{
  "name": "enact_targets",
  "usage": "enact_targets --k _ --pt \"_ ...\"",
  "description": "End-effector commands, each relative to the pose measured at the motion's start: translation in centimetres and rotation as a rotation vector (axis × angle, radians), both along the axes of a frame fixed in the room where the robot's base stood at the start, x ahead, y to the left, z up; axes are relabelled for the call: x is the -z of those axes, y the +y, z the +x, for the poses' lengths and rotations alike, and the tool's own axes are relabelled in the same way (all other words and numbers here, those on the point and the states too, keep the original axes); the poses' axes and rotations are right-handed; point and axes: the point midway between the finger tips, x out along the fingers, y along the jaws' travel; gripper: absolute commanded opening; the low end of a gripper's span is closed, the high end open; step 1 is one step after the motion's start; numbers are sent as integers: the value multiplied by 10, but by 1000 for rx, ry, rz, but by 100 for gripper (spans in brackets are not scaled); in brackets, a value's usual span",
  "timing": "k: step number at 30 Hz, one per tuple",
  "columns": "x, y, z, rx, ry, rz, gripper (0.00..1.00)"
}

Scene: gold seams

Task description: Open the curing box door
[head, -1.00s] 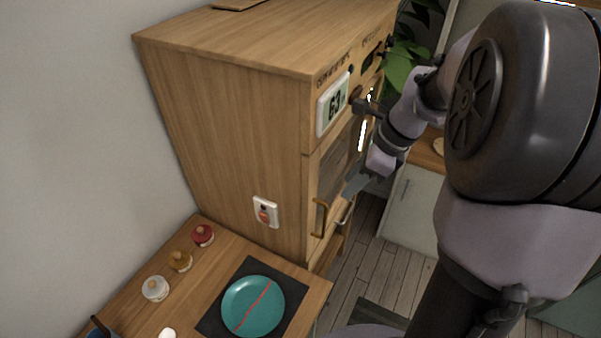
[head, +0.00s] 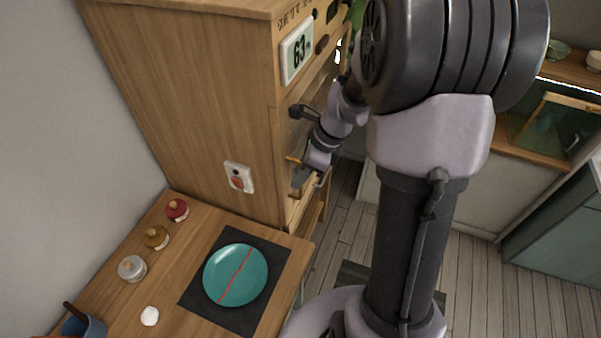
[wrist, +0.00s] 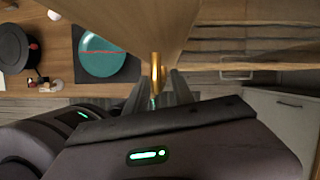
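The curing box (head: 190,110) is a tall wooden cabinet at the left of the head view, with a display (head: 297,48) reading 63. Its front is seen edge-on and largely hidden by my arm; the door looks closed. The brass door handle (wrist: 155,72) stands out from the wooden front in the wrist view; a bit of it (head: 293,159) shows beside my gripper in the head view. My gripper (head: 299,173) is at the handle. In the wrist view my fingers (wrist: 158,88) are apart, one on each side of the handle, with a gap visible.
A table below holds a teal plate (head: 236,274) with a red seam on a dark mat (head: 258,318), several small jars (head: 157,238) and a blue cup (head: 82,328). A switch plate (head: 239,177) is on the cabinet's side. Wooden floor (head: 354,225) is clear at right.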

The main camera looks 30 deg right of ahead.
Motion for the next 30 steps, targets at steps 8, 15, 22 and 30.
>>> enact_targets --k 8,15,22,30 --pt "0 0 0 0 0 0 0" --pt "0 0 0 -1 -1 -1 0" --pt "-1 0 0 -1 -1 -1 0" --pt "-1 0 0 -1 -1 -1 0"
